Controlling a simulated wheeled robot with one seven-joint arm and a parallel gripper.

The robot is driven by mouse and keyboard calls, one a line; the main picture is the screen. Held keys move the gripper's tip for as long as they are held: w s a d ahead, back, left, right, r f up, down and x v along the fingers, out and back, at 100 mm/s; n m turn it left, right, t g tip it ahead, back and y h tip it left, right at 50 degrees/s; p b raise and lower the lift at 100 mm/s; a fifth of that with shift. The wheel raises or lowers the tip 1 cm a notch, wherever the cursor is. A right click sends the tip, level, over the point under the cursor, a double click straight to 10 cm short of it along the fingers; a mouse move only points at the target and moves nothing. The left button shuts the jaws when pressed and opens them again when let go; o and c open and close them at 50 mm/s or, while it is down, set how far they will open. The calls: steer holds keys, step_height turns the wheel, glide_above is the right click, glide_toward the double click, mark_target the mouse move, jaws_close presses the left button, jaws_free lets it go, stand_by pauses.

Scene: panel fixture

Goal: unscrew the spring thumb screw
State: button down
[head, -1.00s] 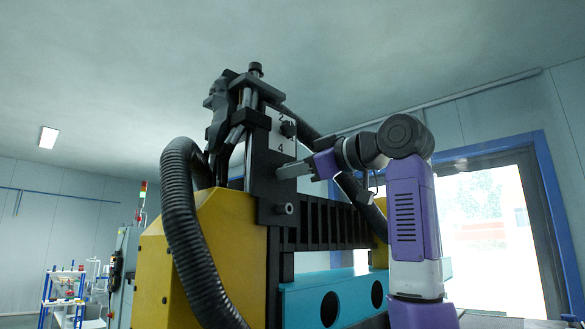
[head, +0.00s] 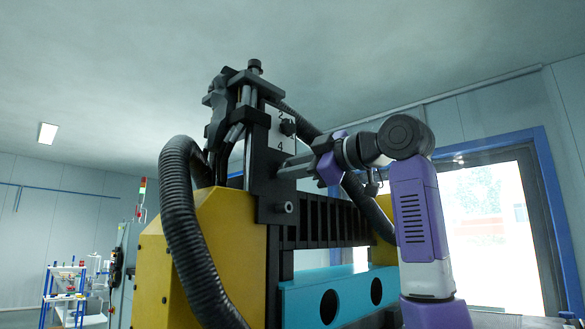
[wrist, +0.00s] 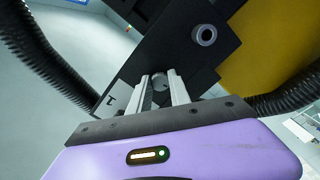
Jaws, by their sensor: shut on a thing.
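The spring thumb screw shows in the wrist view as a small grey round head (wrist: 160,82) on the black plate, between my two fingertips. My gripper (wrist: 160,90) is shut on it, with one pale finger on each side. In the head view my gripper (head: 281,172) reaches in from the right to the front of the black upright, below the white plate marked 2 and 4. The screw itself is hidden behind the fingers there.
A hollow grey boss (head: 284,208) sticks out just below my gripper. A thick ribbed hose (head: 185,220) curves down the left, over the yellow housing (head: 235,240). A turquoise beam (head: 350,295) crosses below.

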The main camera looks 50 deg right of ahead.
steer(key=shift+f, duration=0.2)
steer(key=c, duration=1.2)
jaws_free()
steer(key=shift+d, duration=0.1)
steer(key=shift+r, duration=0.1)
steer(key=shift+s, duration=0.1)
steer(key=s+b, duration=0.2)
steer(key=s, duration=0.5)
steer(key=shift+s+b, duration=0.3)
steer(key=shift+b, duration=0.1)
steer(key=shift+d, duration=0.1)
